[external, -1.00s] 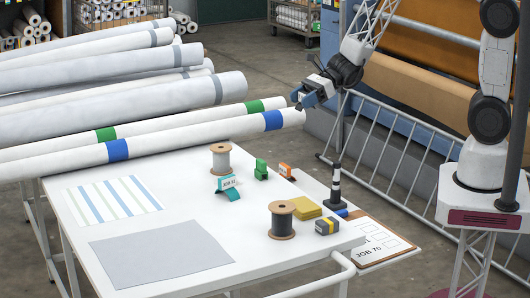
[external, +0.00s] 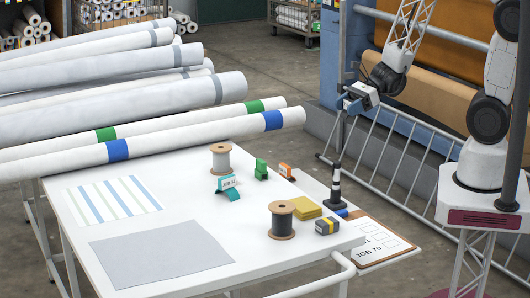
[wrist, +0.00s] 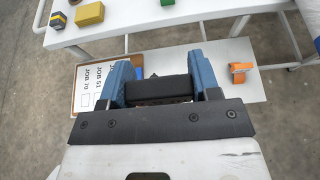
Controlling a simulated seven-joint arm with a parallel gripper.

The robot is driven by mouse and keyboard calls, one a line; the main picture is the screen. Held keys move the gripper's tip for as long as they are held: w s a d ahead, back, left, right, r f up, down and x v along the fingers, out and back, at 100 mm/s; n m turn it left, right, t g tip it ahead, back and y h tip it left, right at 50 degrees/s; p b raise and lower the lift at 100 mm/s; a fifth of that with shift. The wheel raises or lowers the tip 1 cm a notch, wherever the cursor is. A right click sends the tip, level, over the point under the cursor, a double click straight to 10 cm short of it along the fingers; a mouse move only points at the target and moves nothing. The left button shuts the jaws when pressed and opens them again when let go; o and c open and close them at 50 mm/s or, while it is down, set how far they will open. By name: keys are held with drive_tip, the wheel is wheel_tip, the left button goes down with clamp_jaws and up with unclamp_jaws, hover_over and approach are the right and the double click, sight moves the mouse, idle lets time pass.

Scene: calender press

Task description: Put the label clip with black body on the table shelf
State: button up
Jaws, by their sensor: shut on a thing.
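My gripper (external: 347,104) is in the air to the right of the table, in front of the blue machine frame. In the wrist view its two blue fingers (wrist: 162,80) are shut on a black-bodied label clip (wrist: 158,91), seen as a dark bar between them. The clip's label face is not visible, and the clip cannot be made out clearly in the external view. The table shelf (wrist: 218,55) is the pale panel below the table edge in the wrist view, beneath and beyond the fingers. An orange clip (wrist: 240,72) lies on its right part.
A clipboard (external: 383,250) with job labels lies beside the table, left of the fingers in the wrist view. A metal railing (external: 400,150) stands behind.

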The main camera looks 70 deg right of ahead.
wheel_tip(320, 180, down, 22)
idle(1.0)
drive_tip(key=shift+w, duration=0.1)
drive_tip(key=w, duration=0.5)
drive_tip(key=w+a+f, duration=0.1)
drive_tip(key=w, duration=0.4)
drive_tip(key=w+a, duration=0.1)
drive_tip(key=w, duration=0.4)
drive_tip(key=shift+w+f, duration=0.25)
drive_tip(key=shift+w, duration=0.05)
drive_tip(key=shift+f, duration=0.15)
drive_tip(key=shift+f, duration=1.6)
drive_tip(key=shift+f, duration=0.15)
drive_tip(key=o, duration=0.9)
